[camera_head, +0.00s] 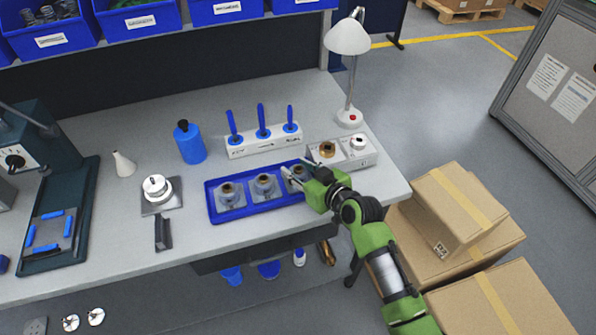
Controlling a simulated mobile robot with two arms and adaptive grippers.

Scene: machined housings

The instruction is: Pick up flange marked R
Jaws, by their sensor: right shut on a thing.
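A blue tray (254,209) near the bench's front edge holds grey metal flanges in a row. The left flange (231,196) and the middle flange (265,186) sit in the tray, clear of any gripper. My right gripper (303,180) is at the tray's right end, shut on the right flange (296,173), which it partly hides. I cannot tell whether this flange is raised from the tray. No letter R can be read on any flange at this size. My left gripper is not in view.
Behind the gripper, a grey block (340,161) carries a brass part (327,149) and a white-grey part (358,142). A white rack (264,143) with blue-handled tools, a blue bottle (190,143) and a lamp (349,80) stand near. Cardboard boxes (465,215) are right of the bench.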

